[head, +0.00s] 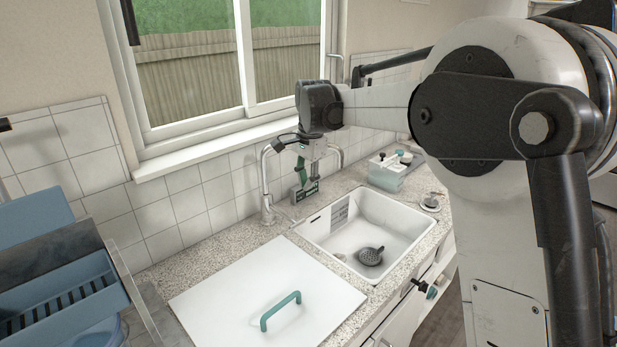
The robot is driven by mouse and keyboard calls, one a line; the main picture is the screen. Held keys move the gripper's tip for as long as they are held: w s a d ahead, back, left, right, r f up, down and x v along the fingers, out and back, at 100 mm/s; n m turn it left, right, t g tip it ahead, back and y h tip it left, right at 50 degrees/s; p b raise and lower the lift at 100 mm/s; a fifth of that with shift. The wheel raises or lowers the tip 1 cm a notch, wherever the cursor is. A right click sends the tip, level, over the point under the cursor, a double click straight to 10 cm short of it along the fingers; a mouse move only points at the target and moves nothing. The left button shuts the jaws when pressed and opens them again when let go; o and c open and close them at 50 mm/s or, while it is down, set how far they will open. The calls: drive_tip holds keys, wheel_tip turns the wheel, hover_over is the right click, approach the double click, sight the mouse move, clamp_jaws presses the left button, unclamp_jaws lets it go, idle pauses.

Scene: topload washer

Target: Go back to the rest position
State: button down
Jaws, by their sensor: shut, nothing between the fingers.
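My gripper (306,188) hangs from my arm's wrist, pointing down beside the tap at the back left of the sink. Its fingers are small and dark in this view, and they look shut with nothing held. My arm reaches in from the right, above the counter and in front of the window. I cannot tell whether the fingertips touch the counter behind the sink.
A white sink (400,220) holds a dark round item (370,256). A white lid (235,290) with a teal handle (281,311) lies left of it. A metal tap (266,190) stands close to the gripper. A blue rack (50,290) is at left.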

drive_tip(key=s+d+r+n+t+b, duration=0.1)
drive_tip(key=s+d+r+n+t, duration=0.15)
drive_tip(key=s+d, duration=0.65)
drive_tip(key=s+d+r+n+t+b, duration=0.15)
drive_tip(key=s+d+r, duration=0.25)
drive_tip(key=s+d, duration=0.45)
drive_tip(key=s+d+f+n+t, duration=0.1)
drive_tip(key=s+d+f+n, duration=0.1)
drive_tip(key=s, duration=0.8)
drive_tip(key=s+d+f+n+t+b, duration=0.1)
drive_tip(key=s+d+f, duration=0.4)
drive_tip(key=s, duration=0.5)
wheel_tip(320, 180, down, 2)
drive_tip(key=shift+s+d+f+n+h, duration=0.2)
drive_tip(key=shift+s+f+n+h, duration=0.15)
drive_tip(key=shift+n, duration=0.35)
drive_tip(key=shift+r, duration=0.1)
